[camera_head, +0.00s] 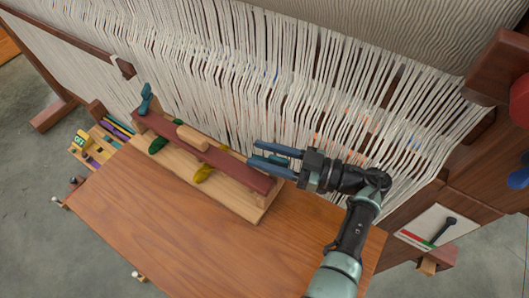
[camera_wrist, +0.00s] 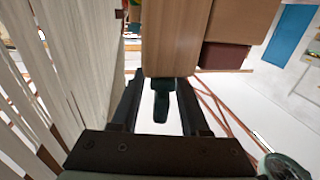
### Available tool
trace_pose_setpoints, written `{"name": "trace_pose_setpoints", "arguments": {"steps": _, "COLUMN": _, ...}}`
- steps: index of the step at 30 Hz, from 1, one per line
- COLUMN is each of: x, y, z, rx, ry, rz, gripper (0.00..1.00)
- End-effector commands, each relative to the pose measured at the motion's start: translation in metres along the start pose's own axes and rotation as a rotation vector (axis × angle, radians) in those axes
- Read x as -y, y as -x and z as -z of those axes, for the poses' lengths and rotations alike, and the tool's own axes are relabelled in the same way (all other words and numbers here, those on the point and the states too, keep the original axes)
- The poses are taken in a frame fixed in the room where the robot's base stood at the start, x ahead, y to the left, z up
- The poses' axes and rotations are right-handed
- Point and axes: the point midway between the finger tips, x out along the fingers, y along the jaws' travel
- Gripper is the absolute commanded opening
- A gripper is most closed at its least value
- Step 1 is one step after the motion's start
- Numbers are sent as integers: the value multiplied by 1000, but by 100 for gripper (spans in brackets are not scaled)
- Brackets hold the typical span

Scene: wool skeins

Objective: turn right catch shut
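A dark red bar (camera_head: 230,165) lies along a pale wooden base (camera_head: 235,202) on the table, with a wooden handle on top. A teal catch (camera_head: 147,98) stands up at the bar's left end. My gripper (camera_head: 262,155) reaches from the right to the bar's right end, fingers pointing left. In the wrist view a dark teal piece (camera_wrist: 161,101), apparently the right catch, lies between the two fingers (camera_wrist: 163,110). Gaps show on both sides of it, so the fingers are open around it. In the head view the fingers mostly hide the right catch, and I cannot tell its angle.
Green (camera_head: 158,144) and yellow skeins (camera_head: 203,173) stick out from under the bar. Loom warp threads (camera_head: 330,85) hang close behind the bar and gripper. A tray of small coloured items (camera_head: 95,145) sits at the left. The front of the wooden table (camera_head: 200,245) is clear.

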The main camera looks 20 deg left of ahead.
Motion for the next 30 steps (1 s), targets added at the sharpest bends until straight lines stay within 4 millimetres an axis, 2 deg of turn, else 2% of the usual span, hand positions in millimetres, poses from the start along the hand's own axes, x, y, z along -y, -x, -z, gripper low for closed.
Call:
{"name": "trace_pose_setpoints", "arguments": {"steps": 7, "x": 0, "y": 8, "z": -1, "rx": -1, "ry": 0, "rz": -3, "gripper": 45}}
{"name": "trace_pose_setpoints", "arguments": {"steps": 15, "x": -1, "y": 52, "z": -3, "rx": 0, "ry": 1, "rz": -4, "gripper": 45}}
{"name": "trace_pose_setpoints", "arguments": {"steps": 19, "x": 0, "y": 68, "z": -2, "rx": 0, "ry": 0, "rz": -2, "gripper": 45}}
{"name": "trace_pose_setpoints", "arguments": {"steps": 23, "x": 0, "y": 75, "z": -1, "rx": 0, "ry": 0, "rz": 0, "gripper": 45}}
{"name": "trace_pose_setpoints", "arguments": {"steps": 30, "x": 0, "y": 75, "z": 0, "rx": 0, "ry": 0, "rz": 0, "gripper": 45}}
